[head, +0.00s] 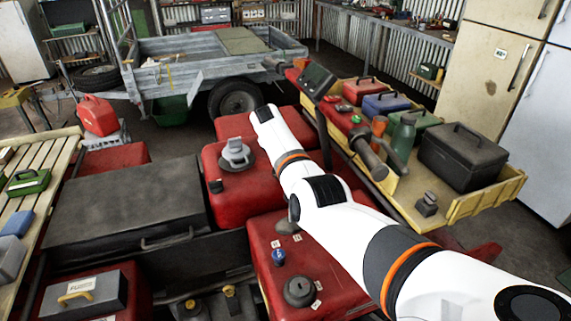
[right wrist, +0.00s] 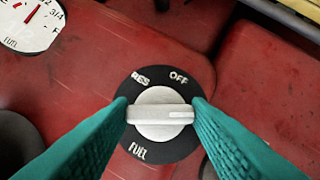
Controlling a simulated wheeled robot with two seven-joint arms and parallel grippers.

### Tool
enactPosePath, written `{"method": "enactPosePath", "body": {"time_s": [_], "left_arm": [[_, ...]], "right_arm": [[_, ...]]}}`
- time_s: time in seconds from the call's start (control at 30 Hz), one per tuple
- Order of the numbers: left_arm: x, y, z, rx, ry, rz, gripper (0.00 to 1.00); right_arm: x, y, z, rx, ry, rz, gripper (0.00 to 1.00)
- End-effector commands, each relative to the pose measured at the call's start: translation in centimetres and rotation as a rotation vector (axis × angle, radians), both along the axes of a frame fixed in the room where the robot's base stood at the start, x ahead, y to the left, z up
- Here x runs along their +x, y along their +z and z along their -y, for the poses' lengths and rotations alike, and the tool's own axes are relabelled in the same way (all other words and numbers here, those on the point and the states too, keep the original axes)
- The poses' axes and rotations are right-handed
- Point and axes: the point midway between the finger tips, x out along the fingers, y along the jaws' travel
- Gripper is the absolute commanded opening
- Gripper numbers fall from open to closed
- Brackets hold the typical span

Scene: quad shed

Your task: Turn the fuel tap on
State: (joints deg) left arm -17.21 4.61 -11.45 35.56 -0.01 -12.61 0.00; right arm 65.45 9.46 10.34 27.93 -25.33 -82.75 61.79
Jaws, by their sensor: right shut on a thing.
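The fuel tap (right wrist: 160,96) is a round pale-grey knob with a bar handle on a black disc, set in red bodywork, in the right wrist view. The disc reads RES at upper left, OFF at upper right and FUEL at lower left; its lower right is partly covered by a finger. The bar lies nearly level, with a white mark at its right end, below OFF. My right gripper (right wrist: 160,114) has its teal fingers shut on the two ends of the bar. In the head view my right arm hides the tap and gripper. My left gripper is not in view.
A round fuel gauge (right wrist: 32,22) sits at the upper left of the wrist view. In the head view, red bodywork (head: 262,245) surrounds my arm, with a blue knob (head: 278,256) and a black cap (head: 299,290). A yellow tray (head: 447,213) of tools stands to the right.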

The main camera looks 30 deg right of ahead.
Motion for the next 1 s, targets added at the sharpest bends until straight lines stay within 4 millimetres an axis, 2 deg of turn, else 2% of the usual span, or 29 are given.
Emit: {"method": "enactPosePath", "body": {"time_s": [0.2,0.23,0.37,0.73,0.87,1.0], "left_arm": [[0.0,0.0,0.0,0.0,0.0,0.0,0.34],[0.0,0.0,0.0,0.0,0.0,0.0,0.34],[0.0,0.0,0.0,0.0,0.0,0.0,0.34],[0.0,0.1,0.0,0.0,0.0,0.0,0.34],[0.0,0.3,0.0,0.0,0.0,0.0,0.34],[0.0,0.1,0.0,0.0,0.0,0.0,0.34]], "right_arm": [[0.0,0.0,0.0,0.001,-0.003,0.001,0.21],[0.0,0.0,0.0,0.001,-0.003,0.001,0.45],[0.0,0.0,0.0,0.001,-0.002,0.0,0.65],[0.0,0.5,-0.2,0.001,0.0,0.002,0.65],[-0.1,2.1,-0.8,0.0,0.001,0.003,0.65],[-0.4,4.8,-2.0,0.0,0.0,0.007,0.65]]}}
